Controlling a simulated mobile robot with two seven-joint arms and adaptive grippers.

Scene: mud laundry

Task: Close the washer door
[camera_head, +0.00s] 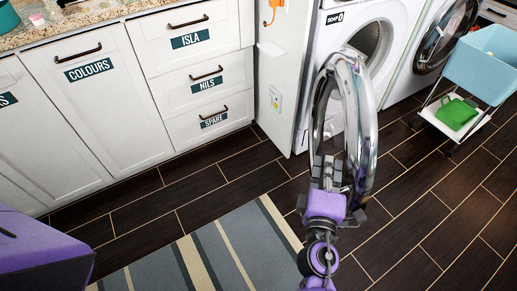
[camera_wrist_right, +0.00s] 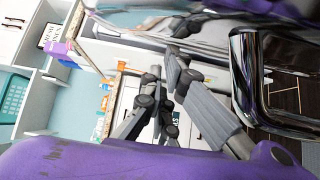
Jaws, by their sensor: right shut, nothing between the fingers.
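The washer (camera_head: 332,28) is white and stands at the top of the head view. Its round door (camera_head: 366,112), with a chrome rim and clear glass, stands open and swung out toward me, with the drum opening showing behind. My right gripper (camera_head: 328,163) is shut and empty, at the door's lower left edge in the head view; I cannot tell whether it touches the door. In the right wrist view its fingers (camera_wrist_right: 166,68) show close together, and a curved chrome part (camera_wrist_right: 243,85) is at the right. My left gripper is out of view.
White cabinets and labelled drawers (camera_head: 207,84) line the left. A second machine (camera_head: 440,38) stands right of the washer. A cart (camera_head: 484,68) with a blue bin and green item stands at the right. A striped rug (camera_head: 225,250) covers part of the dark floor.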

